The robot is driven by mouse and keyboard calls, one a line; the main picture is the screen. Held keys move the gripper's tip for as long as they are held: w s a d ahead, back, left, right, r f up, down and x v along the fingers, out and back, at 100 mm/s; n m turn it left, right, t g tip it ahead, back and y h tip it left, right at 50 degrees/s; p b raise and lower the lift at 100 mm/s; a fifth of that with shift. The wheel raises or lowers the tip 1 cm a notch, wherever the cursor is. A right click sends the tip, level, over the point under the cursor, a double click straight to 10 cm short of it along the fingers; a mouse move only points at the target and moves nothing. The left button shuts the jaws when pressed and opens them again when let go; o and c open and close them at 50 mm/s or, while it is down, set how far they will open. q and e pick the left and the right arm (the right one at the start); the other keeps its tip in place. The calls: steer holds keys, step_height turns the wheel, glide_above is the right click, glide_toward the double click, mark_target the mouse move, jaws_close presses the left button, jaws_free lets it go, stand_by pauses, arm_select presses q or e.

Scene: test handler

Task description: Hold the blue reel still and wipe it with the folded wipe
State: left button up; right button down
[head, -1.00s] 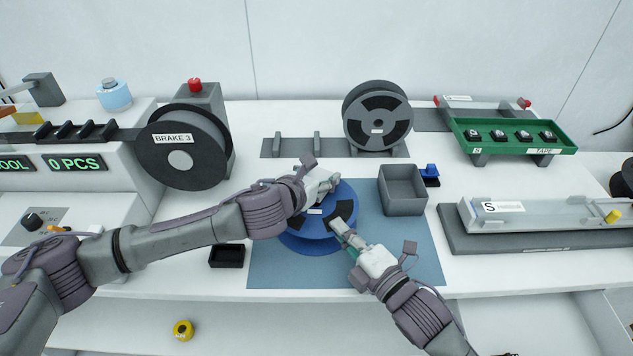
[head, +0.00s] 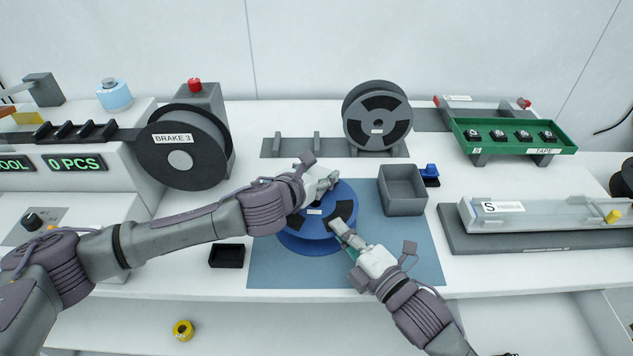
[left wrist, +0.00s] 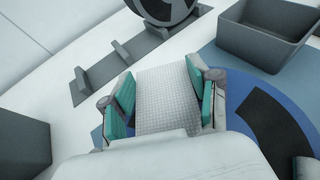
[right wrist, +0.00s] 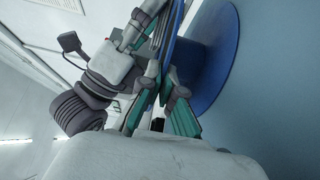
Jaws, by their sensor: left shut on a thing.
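The blue reel (head: 340,190) lies flat on the blue mat, with a white label and dark windows on top. My left gripper (left wrist: 165,95) is shut on the folded wipe (left wrist: 168,90), a white textured pad between its teal fingers. In the head view my left gripper (head: 325,182) is over the reel's far left part; whether the wipe touches the reel is hidden. My right gripper (head: 344,233) is at the reel's near right rim. In the right wrist view its fingers (right wrist: 163,95) straddle the edge of the reel's flange; I cannot tell whether they pinch it.
A grey open bin (head: 403,207) stands on the blue mat (head: 400,255) right of the reel. A small black tray (head: 227,256) is at the left. A grey reel (head: 377,115) stands in a rack behind.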

arm_select(q)
steer(key=shift+s+d, duration=0.1)
steer(key=shift+s, duration=0.6)
arm_select(e)
steer(key=shift+w, duration=0.1)
arm_select(q)
steer(key=shift+w, duration=1.15)
steer(key=shift+w+f, duration=0.15)
steer(key=shift+w, duration=0.35)
steer(key=shift+r, duration=1.5)
arm_select(e)
steer(key=c, duration=1.2)
jaws_free()
steer(key=shift+c, duration=0.2)
